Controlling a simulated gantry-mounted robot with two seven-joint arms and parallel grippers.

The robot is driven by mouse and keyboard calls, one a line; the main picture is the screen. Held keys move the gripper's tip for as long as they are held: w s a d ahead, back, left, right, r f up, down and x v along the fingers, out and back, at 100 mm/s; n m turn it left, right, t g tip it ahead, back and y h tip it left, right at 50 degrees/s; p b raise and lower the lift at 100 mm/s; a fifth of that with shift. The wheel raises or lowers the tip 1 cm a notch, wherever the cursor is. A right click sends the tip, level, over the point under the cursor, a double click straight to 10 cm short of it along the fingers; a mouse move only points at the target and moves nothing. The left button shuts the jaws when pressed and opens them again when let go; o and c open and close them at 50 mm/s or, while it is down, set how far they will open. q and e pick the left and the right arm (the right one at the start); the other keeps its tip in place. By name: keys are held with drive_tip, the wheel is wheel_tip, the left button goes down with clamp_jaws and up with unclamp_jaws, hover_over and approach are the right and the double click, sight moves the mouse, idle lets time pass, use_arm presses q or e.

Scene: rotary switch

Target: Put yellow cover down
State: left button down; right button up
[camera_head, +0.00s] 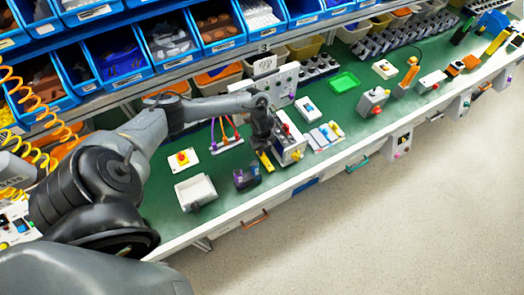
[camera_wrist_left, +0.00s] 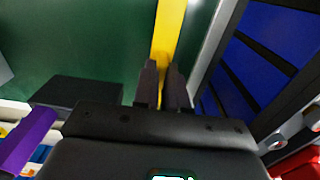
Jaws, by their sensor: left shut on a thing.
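The yellow cover (camera_head: 266,162) is a narrow yellow strip low over the green bench top, left of a grey-white box (camera_head: 290,152). My left gripper (camera_head: 263,148) is shut on it from above. In the left wrist view the yellow cover (camera_wrist_left: 168,35) stretches away between the dark fingertips (camera_wrist_left: 162,85), over green surface. I cannot tell whether its lower end touches the bench. My right gripper is in neither view.
A black device with purple parts (camera_head: 246,179) and an open white box (camera_head: 195,192) stand to the left. A box with blue panels (camera_wrist_left: 250,70) is close on the right in the wrist view. Blue bins (camera_head: 115,58) line the shelf behind.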

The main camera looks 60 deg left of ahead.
use_arm(q)
drive_tip(key=shift+f, duration=0.25)
drive_tip(key=shift+f, duration=0.15)
drive_tip(key=c, duration=1.2)
unclamp_jaws()
drive_tip(key=shift+r, duration=0.25)
wheel_tip(320, 180, up, 12)
drive_tip(key=shift+f+p, duration=0.1)
drive_tip(key=shift+p, duration=1.05)
